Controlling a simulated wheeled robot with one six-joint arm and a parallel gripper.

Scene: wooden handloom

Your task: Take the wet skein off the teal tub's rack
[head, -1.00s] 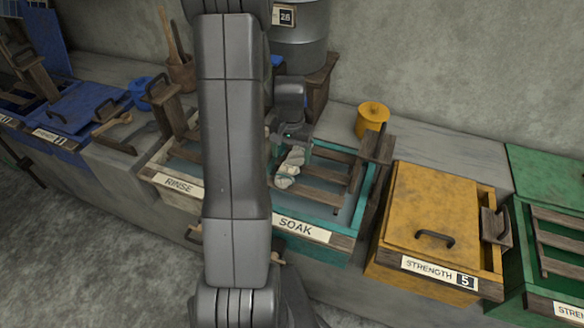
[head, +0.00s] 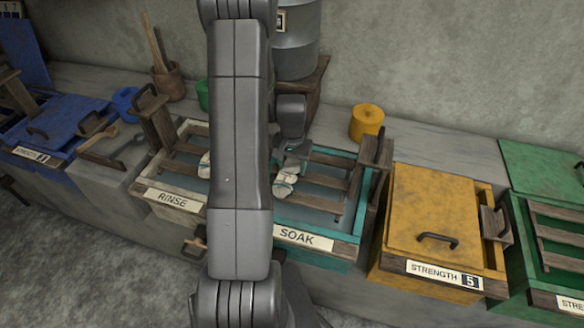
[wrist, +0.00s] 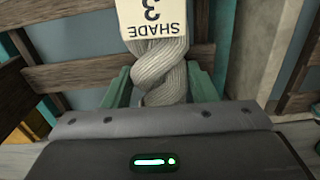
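The wet skein (head: 285,186) is pale grey-white and lies at the left part of the slatted rack (head: 325,182) on the teal tub (head: 345,240), labelled SOAK. My gripper (head: 290,172) is down at the skein, its green fingers on either side of it. In the wrist view the skein (wrist: 160,72) is a twisted cord with a cream tag reading SHADE 3, running between my two fingers (wrist: 161,88). The fingers are close to its sides, but whether they press on it I cannot tell. My arm covers the tub's left end.
The RINSE tub (head: 172,198) stands left of the teal tub, with another pale skein (head: 205,164) partly behind my arm. A yellow lidded vat (head: 430,205) stands close on the right. A yellow pot (head: 366,122) and a grey drum (head: 297,50) stand behind.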

